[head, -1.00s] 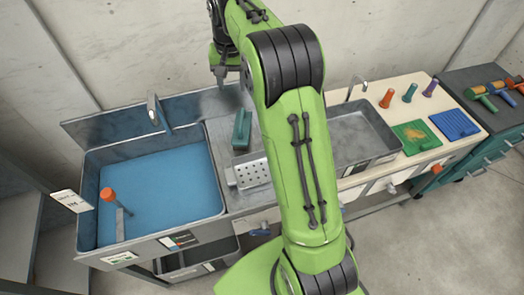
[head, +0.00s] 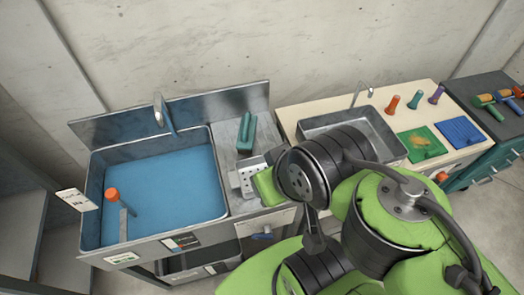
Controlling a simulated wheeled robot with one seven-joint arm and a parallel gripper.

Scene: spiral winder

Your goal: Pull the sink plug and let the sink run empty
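The large steel sink (head: 216,180) on the left holds a wide sheet of blue water (head: 165,185). An orange-topped piece with a grey stem, which looks like the plug handle (head: 112,194), stands in the sink's front left part. Its lower end is hidden by the water, so I cannot tell how it sits in the drain. My arm is folded at the lower right, well apart from the orange top.
A tap (head: 160,110) rises at the sink's back rim. A green holder (head: 246,132) and a perforated tray (head: 247,177) are right of the sink. A smaller basin (head: 385,135), upright coloured handles and green and blue mats (head: 459,131) lie farther right. The space above the sink is clear.

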